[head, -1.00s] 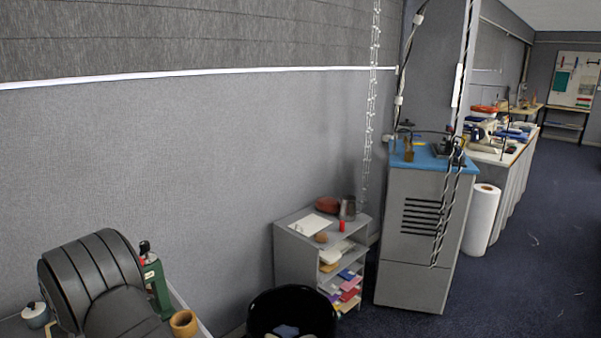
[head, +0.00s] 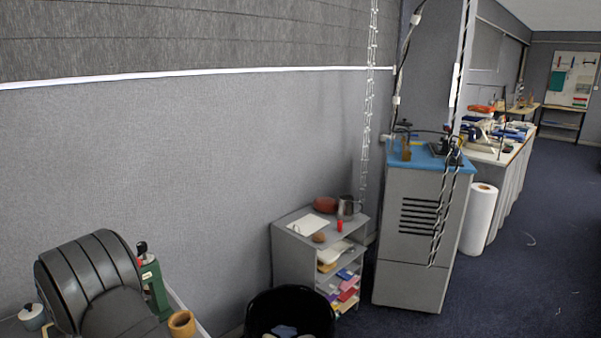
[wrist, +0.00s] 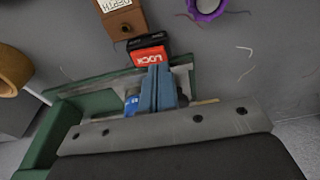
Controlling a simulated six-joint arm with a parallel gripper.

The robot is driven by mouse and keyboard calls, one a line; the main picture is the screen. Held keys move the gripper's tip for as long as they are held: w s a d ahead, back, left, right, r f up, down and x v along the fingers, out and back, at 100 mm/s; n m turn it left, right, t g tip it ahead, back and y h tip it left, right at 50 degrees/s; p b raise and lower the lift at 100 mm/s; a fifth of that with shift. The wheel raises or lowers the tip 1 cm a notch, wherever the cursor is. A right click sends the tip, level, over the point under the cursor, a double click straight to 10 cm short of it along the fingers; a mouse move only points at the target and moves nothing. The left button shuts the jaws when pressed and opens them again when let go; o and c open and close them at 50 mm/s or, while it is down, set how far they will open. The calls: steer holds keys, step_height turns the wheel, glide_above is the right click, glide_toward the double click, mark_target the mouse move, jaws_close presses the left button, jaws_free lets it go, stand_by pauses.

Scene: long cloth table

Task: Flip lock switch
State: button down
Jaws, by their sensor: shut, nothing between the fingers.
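The lock switch (wrist: 149,52) shows in the wrist view as a small rocker, part black and part red, with white "LOCK" lettering on the red part. My gripper (wrist: 158,68) has its two blue-grey fingers shut together with nothing between them. The fingertips lie right at the lettered edge of the switch in the picture, and I cannot tell whether they touch it. The fingers cover part of what lies below the switch. A green frame (wrist: 60,135) lies around this area.
A brown labelled block (wrist: 122,20) and a purple ring (wrist: 207,8) lie beyond the switch. An orange-brown roll (wrist: 12,70) is at left. In the head view, a black bin (head: 290,312), a grey shelf (head: 290,245) and a grey cabinet (head: 415,240) stand along the wall.

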steer(key=shift+f, duration=0.9)
stand_by(0.8)
steer(key=shift+r, duration=3.55)
steer(key=shift+f, duration=0.15)
step_height(320, 180, down, 7)
steer(key=shift+r, duration=0.1)
steer(key=shift+r, duration=0.1)
